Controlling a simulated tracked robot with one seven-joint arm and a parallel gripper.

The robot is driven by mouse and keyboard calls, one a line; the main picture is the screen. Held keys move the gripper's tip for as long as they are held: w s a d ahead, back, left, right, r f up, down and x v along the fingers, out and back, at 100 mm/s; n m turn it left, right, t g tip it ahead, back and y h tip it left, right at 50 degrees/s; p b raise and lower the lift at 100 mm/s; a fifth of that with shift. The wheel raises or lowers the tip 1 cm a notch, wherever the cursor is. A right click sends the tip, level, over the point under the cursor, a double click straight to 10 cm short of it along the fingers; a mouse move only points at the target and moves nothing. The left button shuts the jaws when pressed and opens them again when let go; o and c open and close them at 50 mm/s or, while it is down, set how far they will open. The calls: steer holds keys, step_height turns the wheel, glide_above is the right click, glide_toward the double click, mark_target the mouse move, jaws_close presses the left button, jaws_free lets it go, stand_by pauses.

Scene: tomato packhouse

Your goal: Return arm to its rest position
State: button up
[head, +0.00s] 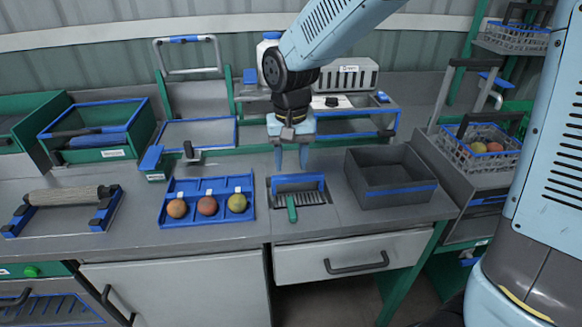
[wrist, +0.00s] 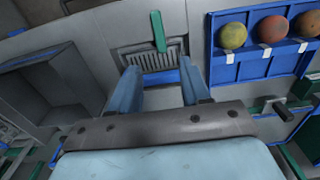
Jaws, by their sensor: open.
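My light blue arm reaches in from the upper right in the head view. My gripper (head: 291,165) points down above the back of the bench, just behind a blue-edged slotted grate (head: 315,198) with a green handle (head: 292,208). In the wrist view my gripper (wrist: 165,88) shows two blue fingers spread apart with nothing between them. The grate (wrist: 150,62) and its green handle (wrist: 157,32) lie beyond the fingertips. I cannot tell whether the fingers touch the grate's blue edge.
A blue tray (head: 207,219) with three tomatoes is left of the grate. A grey open bin (head: 390,196) is at right. A roller (head: 66,196) lies far left. Behind stand a green crate (head: 95,155) and a white slotted box (head: 347,76). Wire baskets (head: 480,160) stand at far right.

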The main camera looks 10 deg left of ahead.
steer(key=shift+r, duration=0.1)
steer(key=s+d+r+m+t, duration=0.1)
steer(key=d+r, duration=0.4)
steer(key=d, duration=0.4)
steer(key=s+d+r+t, duration=0.1)
steer(key=d+r+t, duration=0.1)
steer(key=d+r, duration=0.45)
steer(key=s+d+r+t, duration=0.1)
steer(key=s+d, duration=0.3)
steer(key=d, duration=0.3)
steer(key=s+d+r+m+t, duration=0.1)
steer(key=s+d, duration=0.4)
steer(key=d, duration=0.1)
steer(key=shift+s+d+r+m+t, duration=0.25)
steer(key=shift+d+r+m+t, duration=0.05)
steer(key=shift+d+r, duration=0.05)
